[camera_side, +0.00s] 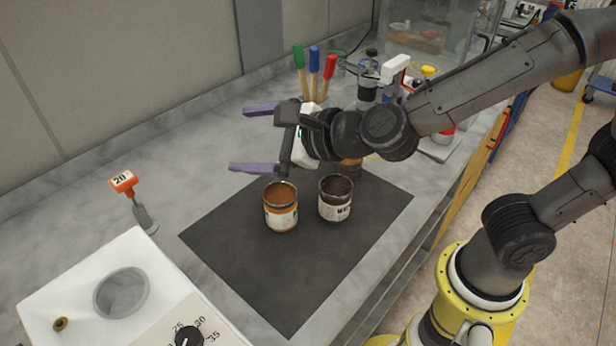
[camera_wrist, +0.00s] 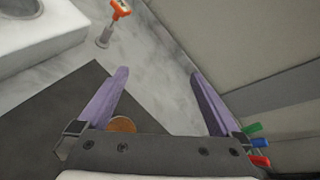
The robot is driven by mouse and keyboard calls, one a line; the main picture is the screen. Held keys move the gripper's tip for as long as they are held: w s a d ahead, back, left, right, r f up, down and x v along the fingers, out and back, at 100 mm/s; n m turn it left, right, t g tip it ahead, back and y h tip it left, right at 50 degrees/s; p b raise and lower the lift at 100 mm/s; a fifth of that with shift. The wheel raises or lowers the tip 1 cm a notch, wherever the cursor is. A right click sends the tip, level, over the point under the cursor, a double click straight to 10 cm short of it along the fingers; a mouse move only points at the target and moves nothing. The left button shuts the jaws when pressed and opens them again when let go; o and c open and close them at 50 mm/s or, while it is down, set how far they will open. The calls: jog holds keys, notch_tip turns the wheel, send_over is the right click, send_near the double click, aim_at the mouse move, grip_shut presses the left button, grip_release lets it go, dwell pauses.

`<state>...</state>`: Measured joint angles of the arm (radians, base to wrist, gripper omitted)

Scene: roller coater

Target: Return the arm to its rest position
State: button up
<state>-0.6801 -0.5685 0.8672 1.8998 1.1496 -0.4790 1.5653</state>
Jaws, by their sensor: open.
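My gripper (camera_side: 253,139) is open and empty, with its two purple fingers spread wide and pointing left above the far part of the dark mat and the bench. In the wrist view, the fingers of my gripper (camera_wrist: 158,92) have only bare bench and wall between their tips. My arm reaches in from the right, from its yellow base beside the bench.
Two open cans, one orange-brown (camera_side: 281,207) and one dark (camera_side: 335,199), stand upright on the dark mat (camera_side: 270,270). Brushes with green, blue and red handles (camera_side: 314,62) stand behind my gripper.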

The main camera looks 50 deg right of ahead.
jog(key=s+d+f+n+g+h, duration=0.2)
jog(key=s+d+n+g, duration=0.5)
jog(key=s+d+n, duration=1.2)
jog(key=s+n, duration=0.3)
jog(key=n, duration=0.4)
jog(key=shift+f+g+h, duration=0.2)
jog(key=shift+g+h, duration=0.2)
